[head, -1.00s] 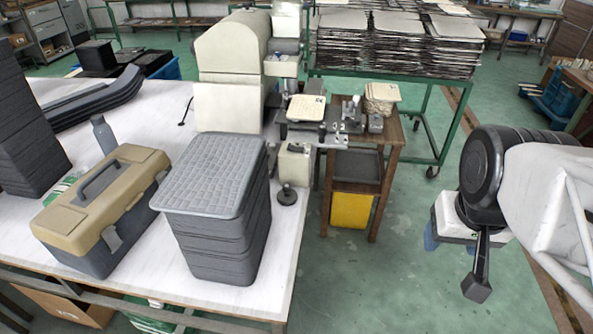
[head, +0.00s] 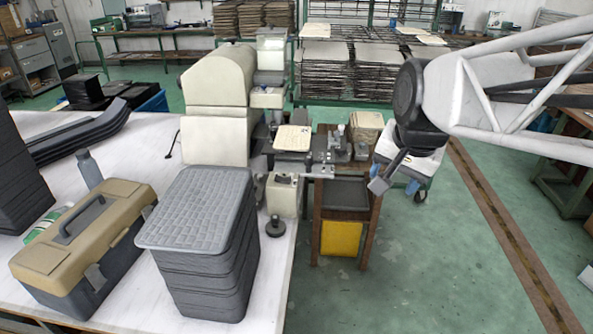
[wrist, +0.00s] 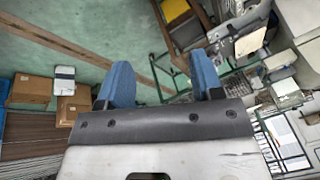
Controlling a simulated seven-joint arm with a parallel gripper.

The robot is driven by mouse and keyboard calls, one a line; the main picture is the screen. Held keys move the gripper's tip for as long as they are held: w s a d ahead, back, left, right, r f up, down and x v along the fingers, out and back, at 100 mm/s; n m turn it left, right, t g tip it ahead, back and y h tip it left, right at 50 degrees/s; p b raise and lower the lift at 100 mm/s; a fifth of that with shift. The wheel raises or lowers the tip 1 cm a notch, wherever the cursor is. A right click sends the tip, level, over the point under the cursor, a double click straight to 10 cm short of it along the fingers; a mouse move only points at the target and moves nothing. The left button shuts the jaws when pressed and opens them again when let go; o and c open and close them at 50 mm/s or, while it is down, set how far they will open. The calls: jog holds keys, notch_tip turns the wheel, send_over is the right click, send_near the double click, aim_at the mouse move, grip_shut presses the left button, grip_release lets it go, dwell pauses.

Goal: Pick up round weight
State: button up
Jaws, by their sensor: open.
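A small dark round piece with an upright stem (head: 275,227), which looks like the round weight, stands on the white table near its right edge in the head view. It is just right of the grey tray stack and in front of a cream machine block. My gripper (wrist: 163,80) shows two blue fingers spread apart with nothing between them in the wrist view. In the head view my gripper (head: 412,186) hangs over the floor, right of the wooden stand and well away from the weight. I cannot make out the weight in the wrist view.
The grey tray stack (head: 205,215) and a tan-lidded toolbox (head: 85,240) stand left of the weight. The cream machine (head: 218,100) rises behind it. A wooden stand (head: 347,205) with a yellow panel is between table and gripper. Floor at right is open.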

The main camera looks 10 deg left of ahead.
jog(key=w+a+f+m+g, duration=0.1)
jog(key=w+a+f, duration=0.1)
jog(key=w+a, duration=0.15)
jog(key=w+a+f+m, duration=0.2)
jog(key=w+f, duration=0.1)
jog(key=w, duration=0.2)
jog(key=m+g, duration=0.3)
jog(key=m, duration=0.5)
send_over(276, 217)
jog(key=d, duration=0.1)
notch_tip(276, 217, down, 25)
jog(key=shift+w+f, duration=0.1)
jog(key=shift+w, duration=0.05)
jog(key=shift+a+f, duration=0.15)
jog(key=shift+f, duration=0.05)
jog(key=shift+f, duration=0.1)
jog(key=shift+a+f, duration=0.15)
jog(key=shift+f, duration=1.05)
jog(key=shift+f, duration=0.1)
jog(key=shift+a+f, duration=0.2)
jog(key=shift+f, duration=1.05)
jog(key=shift+a+f, duration=0.15)
jog(key=shift+f, duration=1.1)
